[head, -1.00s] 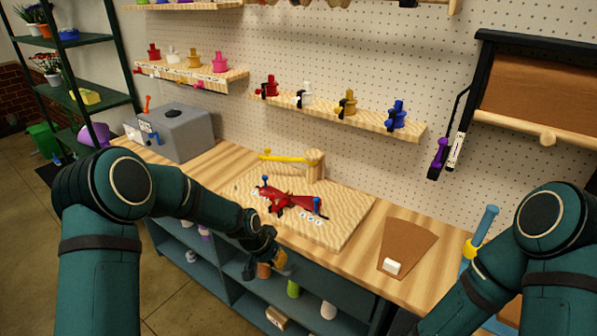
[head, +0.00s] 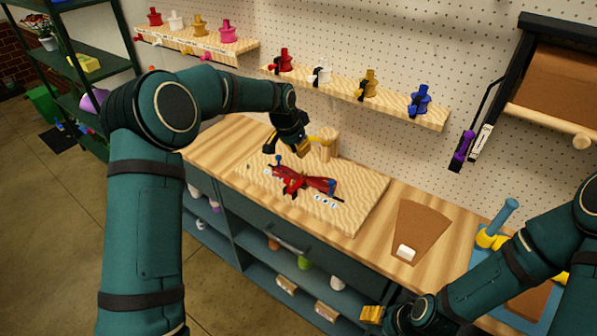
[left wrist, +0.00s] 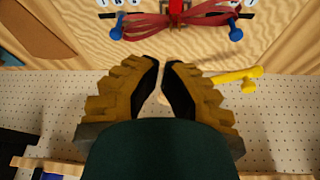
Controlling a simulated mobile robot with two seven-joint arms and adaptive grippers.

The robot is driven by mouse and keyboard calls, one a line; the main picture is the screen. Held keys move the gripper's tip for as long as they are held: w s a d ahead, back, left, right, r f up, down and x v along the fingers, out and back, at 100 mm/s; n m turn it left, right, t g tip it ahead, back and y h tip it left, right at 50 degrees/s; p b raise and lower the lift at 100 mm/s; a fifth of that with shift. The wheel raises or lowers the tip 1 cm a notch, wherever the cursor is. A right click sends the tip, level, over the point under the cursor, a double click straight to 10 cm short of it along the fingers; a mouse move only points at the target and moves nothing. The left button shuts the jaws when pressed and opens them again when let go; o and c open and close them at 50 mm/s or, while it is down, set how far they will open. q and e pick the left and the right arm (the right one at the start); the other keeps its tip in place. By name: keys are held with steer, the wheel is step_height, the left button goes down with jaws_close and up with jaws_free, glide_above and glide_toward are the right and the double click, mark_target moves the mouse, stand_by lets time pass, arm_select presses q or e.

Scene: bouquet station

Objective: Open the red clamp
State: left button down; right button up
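A red clamp-like piece (head: 303,183) lies on the wooden board (head: 345,215), with a blue knob near each end. It shows upside down at the top of the left wrist view (left wrist: 175,22). A yellow lever (head: 321,139) is on a wooden post behind it; it also shows in the left wrist view (left wrist: 238,80). My left gripper (head: 288,150) hangs above the back of the board, near the lever and apart from the red piece. In the left wrist view its fingers (left wrist: 161,66) nearly meet, with nothing between them. My right gripper (head: 372,314) is low at the bench front, partly hidden.
A shelf (head: 345,97) on the pegboard holds red, white, yellow and blue pieces. A purple-handled tool (head: 463,150) hangs on the wall at right.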

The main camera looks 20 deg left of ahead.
arm_select(q)
steer(key=shift+f, duration=0.1)
steer(key=x, duration=1)
steer(key=shift+p, duration=0.4)
steer(key=s, duration=0.1)
steer(key=s+a, duration=0.1)
steer(key=shift+s+a+p, duration=0.25)
steer(key=shift+p, duration=0.05)
steer(key=shift+s+a, duration=0.25)
steer(key=shift+s, duration=0.2)
